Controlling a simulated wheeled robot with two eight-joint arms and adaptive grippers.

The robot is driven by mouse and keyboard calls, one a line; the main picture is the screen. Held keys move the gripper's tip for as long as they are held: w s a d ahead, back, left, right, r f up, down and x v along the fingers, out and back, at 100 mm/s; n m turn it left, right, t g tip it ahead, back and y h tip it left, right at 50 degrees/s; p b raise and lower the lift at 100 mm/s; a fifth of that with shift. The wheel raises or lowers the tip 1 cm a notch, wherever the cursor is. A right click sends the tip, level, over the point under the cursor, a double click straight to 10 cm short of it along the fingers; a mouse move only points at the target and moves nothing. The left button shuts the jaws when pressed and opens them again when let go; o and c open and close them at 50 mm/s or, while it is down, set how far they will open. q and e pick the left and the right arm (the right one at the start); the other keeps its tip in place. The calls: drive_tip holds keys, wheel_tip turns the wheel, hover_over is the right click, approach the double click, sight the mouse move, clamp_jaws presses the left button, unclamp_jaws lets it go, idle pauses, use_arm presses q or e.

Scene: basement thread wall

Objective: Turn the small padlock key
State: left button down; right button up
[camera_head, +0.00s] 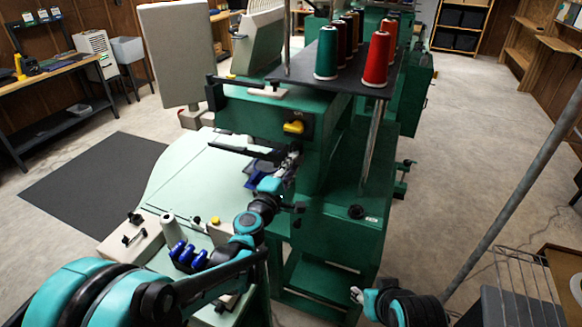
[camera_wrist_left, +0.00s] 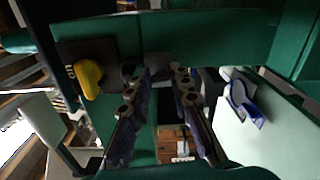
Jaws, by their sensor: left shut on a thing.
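My left gripper (camera_head: 291,160) is at the front face of the green embroidery machine (camera_head: 345,205), below a yellow knob on a dark plate. In the left wrist view, its two fingers (camera_wrist_left: 157,75) reach to the green machine face with a small dark grey piece (camera_wrist_left: 158,64) between the tips. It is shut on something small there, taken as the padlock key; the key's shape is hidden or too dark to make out. The yellow knob (camera_wrist_left: 88,79) is left of the fingers, apart from them. My right gripper (camera_head: 358,294) is low at the bottom centre, its jaws too small to read.
Thread cones, green (camera_head: 327,53) and red (camera_head: 377,59), stand on the rack above. A slanted grey pole (camera_head: 515,200) and wire rack (camera_head: 525,275) are at right.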

use_arm(q)
drive_tip(key=shift+m, duration=0.5)
drive_tip(key=c, duration=1.4)
unclamp_jaws()
drive_tip(key=shift+o, duration=0.2)
drive_tip(key=v, duration=0.8)
